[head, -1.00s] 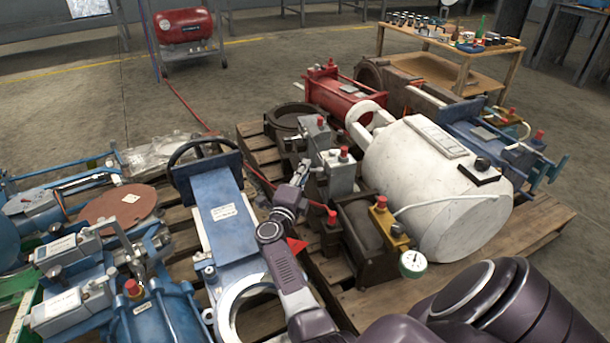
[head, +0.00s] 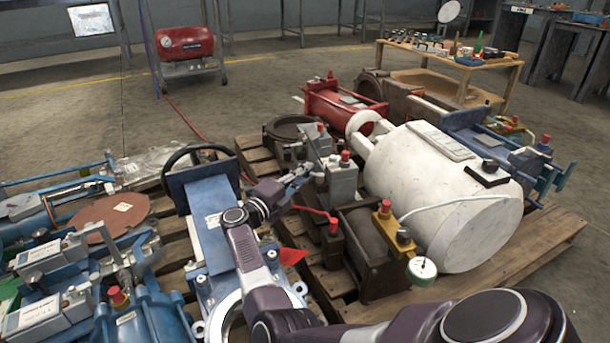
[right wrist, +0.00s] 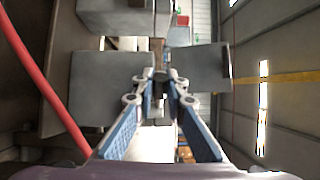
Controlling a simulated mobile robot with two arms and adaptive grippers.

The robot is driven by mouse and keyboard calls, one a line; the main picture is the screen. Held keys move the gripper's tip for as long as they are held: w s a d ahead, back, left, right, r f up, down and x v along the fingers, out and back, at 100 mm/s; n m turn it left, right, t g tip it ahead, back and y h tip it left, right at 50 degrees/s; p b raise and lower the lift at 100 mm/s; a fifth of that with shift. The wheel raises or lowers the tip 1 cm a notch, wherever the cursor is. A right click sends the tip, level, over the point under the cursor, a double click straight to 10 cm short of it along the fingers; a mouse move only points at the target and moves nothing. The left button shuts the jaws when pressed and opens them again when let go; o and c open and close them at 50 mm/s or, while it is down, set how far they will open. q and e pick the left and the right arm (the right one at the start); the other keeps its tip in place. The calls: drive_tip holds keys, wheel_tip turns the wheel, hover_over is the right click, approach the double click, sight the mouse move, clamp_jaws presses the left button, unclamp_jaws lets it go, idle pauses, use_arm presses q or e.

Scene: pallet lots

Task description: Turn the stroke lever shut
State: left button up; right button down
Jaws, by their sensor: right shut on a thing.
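My right gripper (head: 301,174) reaches to the left side of a grey valve block with a red cap (head: 342,184) on the pallet. In the right wrist view the same gripper (right wrist: 161,86) has its blue-padded fingers brought together at the tips. They are shut on a small narrow part, which I take to be the stroke lever; the fingers mostly hide it. Grey block faces (right wrist: 112,82) stand just beyond the fingertips. The lever is too small to make out in the head view. My left gripper is not in view.
A red hose (right wrist: 45,75) runs close to the gripper's left in the wrist view. A white cylinder (head: 440,195) and a pressure gauge (head: 422,269) stand right of the block. A blue press with a black handwheel (head: 197,160) stands to the left.

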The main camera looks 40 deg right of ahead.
drive_tip(key=c, duration=1.9)
unclamp_jaws()
drive_tip(key=shift+c, duration=0.2)
